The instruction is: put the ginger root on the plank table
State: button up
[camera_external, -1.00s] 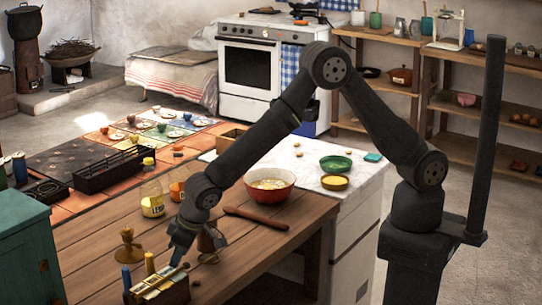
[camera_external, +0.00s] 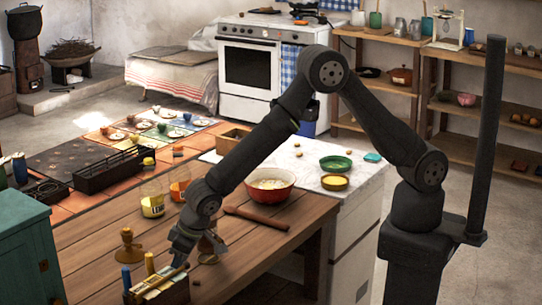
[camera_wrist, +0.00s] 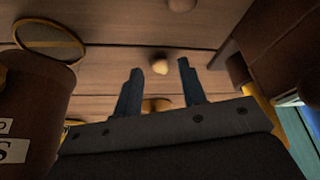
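My gripper (camera_wrist: 160,88) is open, its two dark fingers pointing down at the wooden plank table (camera_wrist: 105,80). A small pale tan lump (camera_wrist: 160,66) lies on the planks, seen between and just beyond the fingertips; it may be the ginger root, but it is too small to be sure. Another tan lump (camera_wrist: 155,104) is partly hidden behind the gripper's edge. In the external view my gripper (camera_external: 180,260) is low over the near end of the plank table (camera_external: 100,235), beside a wooden box, and its fingertips are hard to make out.
The divided box (camera_external: 160,290) stands close by the gripper; its side fills the right of the wrist view. A brown labelled container (camera_wrist: 35,110) is close on the left. A rolling pin (camera_external: 256,218) and red-rimmed bowl (camera_external: 269,184) lie farther right. Small brown lumps (camera_external: 195,283) are nearby.

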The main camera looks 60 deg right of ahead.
jog(key=v, duration=1.1)
jog(key=shift+r, duration=0.4)
jog(key=x, duration=1.1)
jog(key=shift+f, duration=0.35)
jog(key=shift+w, duration=0.1)
jog(key=shift+r, duration=1.7)
jog(key=shift+f, duration=0.1)
